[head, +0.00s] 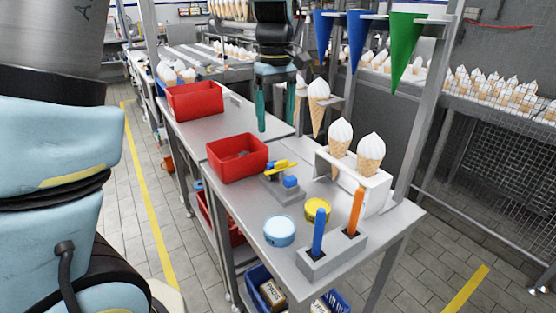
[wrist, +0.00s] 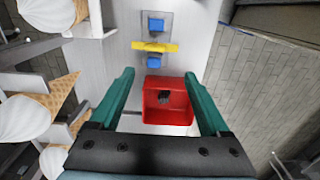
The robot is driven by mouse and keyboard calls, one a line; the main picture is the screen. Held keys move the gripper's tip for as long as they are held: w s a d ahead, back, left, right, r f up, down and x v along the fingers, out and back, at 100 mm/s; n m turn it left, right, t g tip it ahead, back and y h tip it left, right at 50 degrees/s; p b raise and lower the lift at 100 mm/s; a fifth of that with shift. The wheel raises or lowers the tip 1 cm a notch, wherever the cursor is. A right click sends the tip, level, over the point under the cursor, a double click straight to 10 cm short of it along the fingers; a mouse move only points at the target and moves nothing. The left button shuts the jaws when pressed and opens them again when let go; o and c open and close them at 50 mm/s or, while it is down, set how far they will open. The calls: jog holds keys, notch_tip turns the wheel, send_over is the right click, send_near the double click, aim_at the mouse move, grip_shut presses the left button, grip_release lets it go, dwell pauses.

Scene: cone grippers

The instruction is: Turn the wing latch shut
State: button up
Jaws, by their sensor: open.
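The wing latch is a yellow wing (head: 281,167) on a grey base plate (head: 284,190) with two blue blocks, on the steel table. In the wrist view the yellow wing (wrist: 155,47) lies crosswise between the two blue blocks (wrist: 156,25), at right angles to the line joining them. My gripper (head: 275,122) is open and empty, pointing down above the table, behind the latch in the head view. In the wrist view its teal fingers (wrist: 159,75) are spread wide, and the latch is ahead of them, apart from both.
A red bin (head: 237,158) stands beside the latch; it also shows between the fingers in the wrist view (wrist: 168,117). A cone holder (head: 352,183), a light blue tin (head: 279,231), a yellow tin (head: 317,209) and a block with blue and orange handles (head: 331,261) stand nearby. A post rises at right.

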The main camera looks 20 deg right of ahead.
aim_at(281, 165)
jog(key=f, duration=0.3)
jog(key=d+f+p, duration=0.1)
jog(key=f, duration=0.3)
jog(key=f+p, duration=0.1)
jog(key=f, duration=0.2)
jog(key=shift+s+d+f, duration=0.15)
jog(key=shift+s+f, duration=0.05)
jog(key=shift+f, duration=0.1)
jog(key=shift+c, duration=0.3)
grip_shut()
